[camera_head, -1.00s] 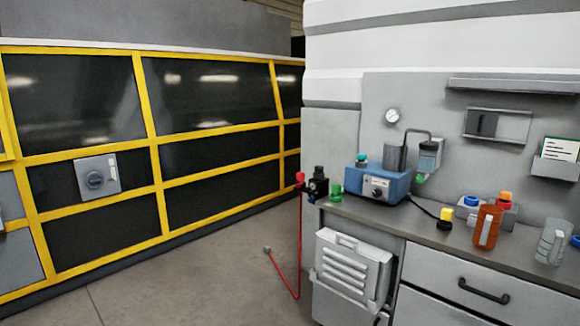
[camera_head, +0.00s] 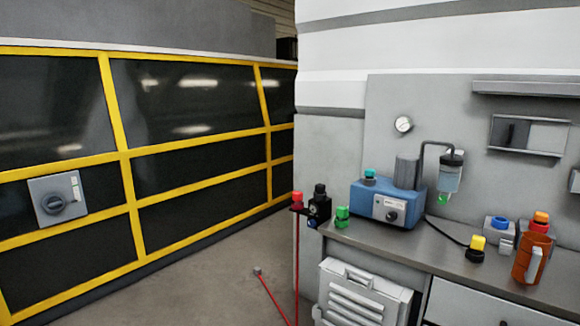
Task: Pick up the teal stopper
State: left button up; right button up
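A small teal stopper (camera_head: 369,174) sits on the top left of a blue pump-like device (camera_head: 371,207) on the grey counter. It stands in front of the device's grey cylinder and to its left. Neither of my grippers shows in the view.
A green stopper (camera_head: 342,214) stands at the counter's left end, beside a black fitting (camera_head: 319,205) and a red knob (camera_head: 297,198). A yellow-topped piece (camera_head: 477,245), a blue-ringed block (camera_head: 498,228) and an orange jug (camera_head: 531,256) stand to the right. A red hose (camera_head: 272,297) trails on the floor.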

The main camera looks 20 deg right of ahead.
aim_at(369, 173)
jog(key=i, duration=1.9)
jog(key=z, duration=1.6)
jog(key=i, duration=0.85)
jog(key=z, duration=0.9)
